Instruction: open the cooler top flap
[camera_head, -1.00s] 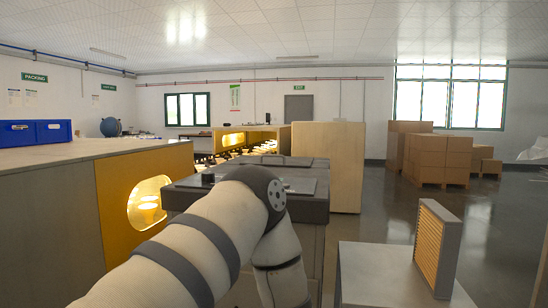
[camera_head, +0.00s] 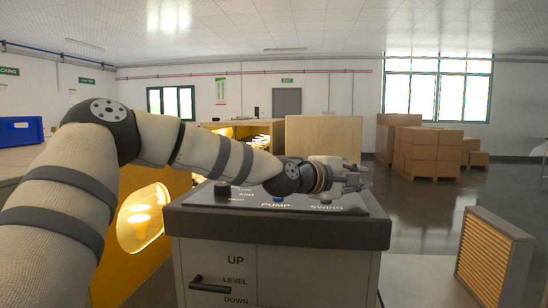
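The cooler (camera_head: 215,258) stands in front of me, a grey box with a dark top that bears a control panel lettered PUMP and SWING. A black lever (camera_head: 212,286) sits on its front between UP and DOWN marks. I cannot make out a separate top flap; the top's far part is hidden behind my arm. My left arm reaches in from the left across the top. My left gripper (camera_head: 357,178) is above the panel's far right part, apparently empty; its finger opening is too small to tell. My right gripper is not in view.
A framed honeycomb pad (camera_head: 488,258) stands upright at the lower right. Stacked cartons (camera_head: 430,150) stand far right. Open floor lies between.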

